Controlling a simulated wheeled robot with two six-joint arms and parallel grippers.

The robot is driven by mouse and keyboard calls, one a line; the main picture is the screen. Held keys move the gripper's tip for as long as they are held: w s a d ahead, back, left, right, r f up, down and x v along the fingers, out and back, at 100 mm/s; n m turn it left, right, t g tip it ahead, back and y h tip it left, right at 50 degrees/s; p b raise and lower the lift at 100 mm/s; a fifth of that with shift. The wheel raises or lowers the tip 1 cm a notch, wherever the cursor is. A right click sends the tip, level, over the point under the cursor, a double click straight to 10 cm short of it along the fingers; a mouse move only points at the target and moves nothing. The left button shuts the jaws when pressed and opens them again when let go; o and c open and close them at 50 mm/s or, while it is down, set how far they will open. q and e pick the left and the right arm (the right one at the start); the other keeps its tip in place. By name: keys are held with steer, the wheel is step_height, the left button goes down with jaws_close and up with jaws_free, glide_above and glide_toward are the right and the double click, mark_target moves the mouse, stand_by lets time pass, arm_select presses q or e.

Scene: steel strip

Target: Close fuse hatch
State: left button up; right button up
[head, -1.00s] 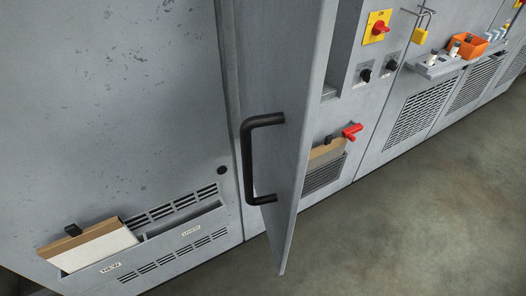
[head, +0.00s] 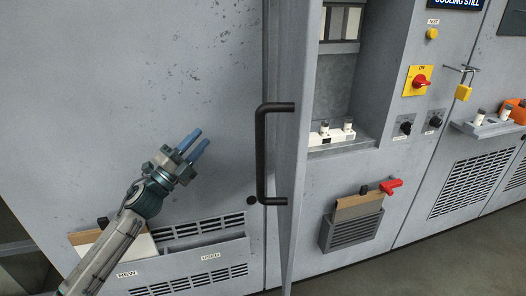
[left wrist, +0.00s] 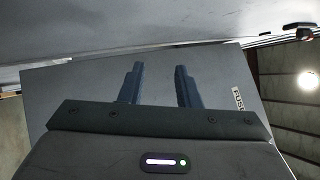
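The fuse hatch (head: 294,190) stands swung open, seen nearly edge-on in the head view. Its long black bar handle (head: 261,155) is on the left-facing side. Right of it the fuse compartment (head: 345,95) is uncovered, with small white-and-dark fuses (head: 332,132) on its floor. My left gripper (head: 195,143) is left of the handle, apart from it, with its blue fingers parted and nothing between them. In the left wrist view the open fingers (left wrist: 160,82) show before a grey panel (left wrist: 85,85) with a small, partly readable label. My right gripper is out of view.
A NEW/USED tray (head: 205,250) is on the cabinet at lower left. Right of the hatch are a holder with a brown board (head: 355,208), a red lever (head: 391,186), black knobs (head: 405,128), a red-yellow switch (head: 420,81) and a yellow padlock (head: 463,92).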

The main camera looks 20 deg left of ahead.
arm_select(q)
steer(key=s+d+r+m+g+h, duration=0.45)
steer(key=r+m+h, duration=0.4)
steer(key=m, duration=0.25)
steer(key=m+g+b, duration=0.2)
steer(key=m+g, duration=1.3)
steer(key=m, duration=0.3)
glide_toward(261, 143)
steer(key=d+p, duration=0.2)
steer(key=d, duration=0.1)
steer(key=w+d+p, duration=0.1)
steer(key=d+p, duration=0.1)
steer(key=d, duration=0.1)
steer(key=d+p, duration=0.2)
steer(key=d, duration=0.1)
steer(key=shift+w+d, duration=0.3)
steer(key=shift+d, duration=0.1)
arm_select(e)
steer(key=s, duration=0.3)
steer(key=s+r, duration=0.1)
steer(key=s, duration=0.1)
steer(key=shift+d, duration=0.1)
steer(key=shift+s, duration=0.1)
